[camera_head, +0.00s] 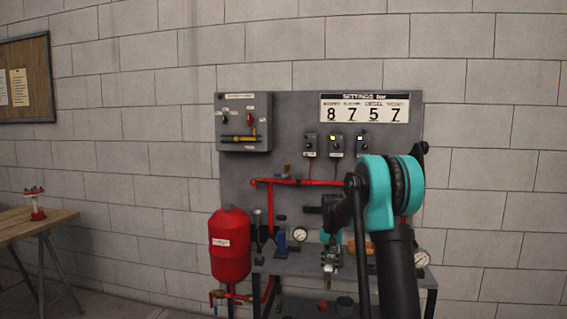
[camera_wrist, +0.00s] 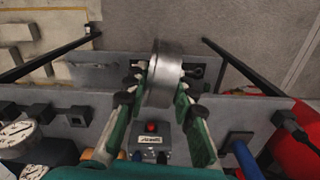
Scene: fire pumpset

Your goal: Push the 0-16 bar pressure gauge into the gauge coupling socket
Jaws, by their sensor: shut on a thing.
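My gripper (camera_wrist: 162,92) is shut on a round silver-cased pressure gauge (camera_wrist: 163,78), seen from its side in the wrist view. The green fingers with dark pads clasp it on both sides. Its dial and scale are turned away, so I cannot read its range. In the head view my gripper (camera_head: 330,262) is over the bench, and the held gauge is hard to make out there. I cannot clearly identify the gauge coupling socket in either view. The held gauge and my fingers cover part of the bench's edge in the wrist view.
A grey box with a red button (camera_wrist: 151,128) lies below the fingers. White-faced gauges (camera_wrist: 15,134) lie at left. A blue item (camera_wrist: 246,160) and the red tank (camera_head: 230,247) are nearby. The grey panel (camera_head: 290,105) stands behind the bench.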

